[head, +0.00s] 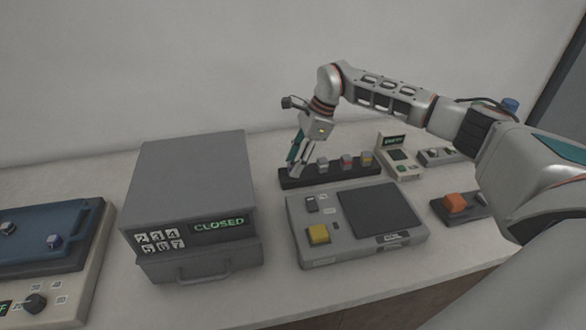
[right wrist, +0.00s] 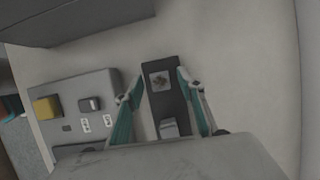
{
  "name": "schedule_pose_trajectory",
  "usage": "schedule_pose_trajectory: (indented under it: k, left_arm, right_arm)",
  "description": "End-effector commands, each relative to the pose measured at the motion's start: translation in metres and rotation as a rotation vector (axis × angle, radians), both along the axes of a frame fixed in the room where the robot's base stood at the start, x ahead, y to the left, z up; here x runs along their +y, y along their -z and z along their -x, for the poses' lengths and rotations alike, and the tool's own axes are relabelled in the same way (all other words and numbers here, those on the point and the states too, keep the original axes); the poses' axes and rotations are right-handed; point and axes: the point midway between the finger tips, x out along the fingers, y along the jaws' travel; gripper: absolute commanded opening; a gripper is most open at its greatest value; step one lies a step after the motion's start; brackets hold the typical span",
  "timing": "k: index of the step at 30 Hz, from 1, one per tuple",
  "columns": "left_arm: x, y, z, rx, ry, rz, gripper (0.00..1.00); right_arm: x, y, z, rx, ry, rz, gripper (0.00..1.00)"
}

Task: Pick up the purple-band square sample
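The dark sample rack (head: 330,180) stands behind the grey panel, with several small samples along it. One grey-topped sample (head: 322,163), one with a reddish band (head: 346,161) and one with a yellowish band (head: 367,159) show in the head view. No purple band can be made out. My right gripper (head: 297,165) is over the rack's left end and hides part of it. In the right wrist view the gripper (right wrist: 160,76) is open, its teal fingers on either side of the rack (right wrist: 159,105). A square with a mottled top (right wrist: 160,80) lies between the fingertips; a grey block (right wrist: 168,127) is nearer the palm.
A grey cabinet (head: 188,200) reading CLOSED stands left. A panel with a yellow button (head: 318,234) and dark pad (head: 380,211) is in front of the rack. A small display unit (head: 398,160) and an orange-button box (head: 457,203) are right. A blue tray (head: 45,240) is far left.

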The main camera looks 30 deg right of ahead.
Motion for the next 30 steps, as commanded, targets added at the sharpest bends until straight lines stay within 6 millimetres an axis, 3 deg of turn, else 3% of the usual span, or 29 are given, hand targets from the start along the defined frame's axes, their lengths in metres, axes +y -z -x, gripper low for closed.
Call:
schedule_pose_trajectory:
  k: [2, 6, 7, 20, 25, 30]
  left_arm:
    - [0.0, 0.0, 0.0, 0.0, 0.0, 0.0, 0.4]
    - [0.0, 0.001, 0.001, 0.001, 0.0, 0.0, 0.4]
    - [0.0, 0.001, 0.001, 0.002, 0.0, -0.001, 0.4]
    - [0.001, 0.006, 0.004, 0.011, 0.0, -0.002, 0.4]
    - [0.001, 0.007, 0.004, 0.011, 0.0, -0.002, 0.4]
    - [0.001, 0.008, 0.004, 0.01, 0.0, -0.001, 0.4]
  right_arm:
    - [0.0, 0.0, 0.0, 0.0, 0.0, 0.0, 0.39]
    - [0.0, 0.0, 0.0, 0.0, 0.0, 0.0, 0.03]
    - [0.0, 0.0, 0.0, 0.0, 0.0, 0.0, 0.0]
    - [0.0, -0.006, -0.001, -0.003, 0.0, 0.0, 0.0]
    - [-0.001, -0.021, -0.001, -0.004, 0.001, 0.0, 0.0]
    - [0.0, -0.051, -0.001, -0.006, 0.0, -0.001, 0.0]
